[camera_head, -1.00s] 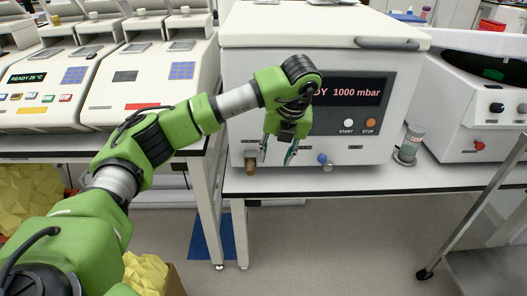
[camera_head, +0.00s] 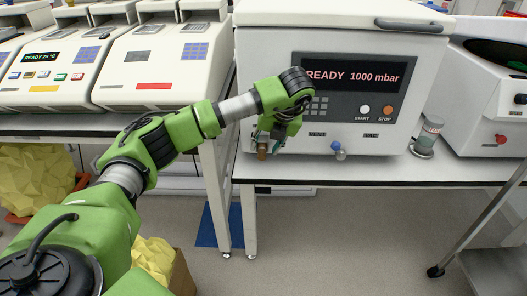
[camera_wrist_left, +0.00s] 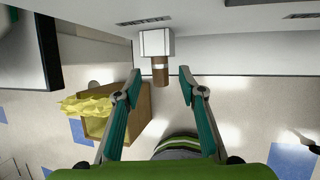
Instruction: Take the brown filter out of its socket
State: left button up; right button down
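The brown filter (camera_head: 262,151) sits at the lower left front of the white vacuum machine (camera_head: 345,50). In the left wrist view the filter (camera_wrist_left: 160,72) is a short brown cylinder with a pale band, standing out from a white square socket (camera_wrist_left: 156,42). My left gripper (camera_head: 270,143) is at the filter in the head view, partly covering it. In the left wrist view my left gripper (camera_wrist_left: 160,78) is open, with one finger on each side of the filter and a gap on both sides. My right gripper is in neither view.
A blue-knobbed valve (camera_head: 338,149) sticks out to the right of the filter. A clear container (camera_head: 427,136) stands at the machine's right side. Thermal cyclers (camera_head: 165,65) stand on the left bench. The white bench top (camera_head: 390,170) in front is clear.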

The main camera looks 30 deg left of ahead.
aim_at(263, 157)
pick_arm(q)
jog(key=shift+x, duration=1.4)
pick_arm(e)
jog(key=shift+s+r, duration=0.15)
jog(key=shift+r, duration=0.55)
pick_arm(q)
jog(key=shift+c, duration=0.4)
grip_shut()
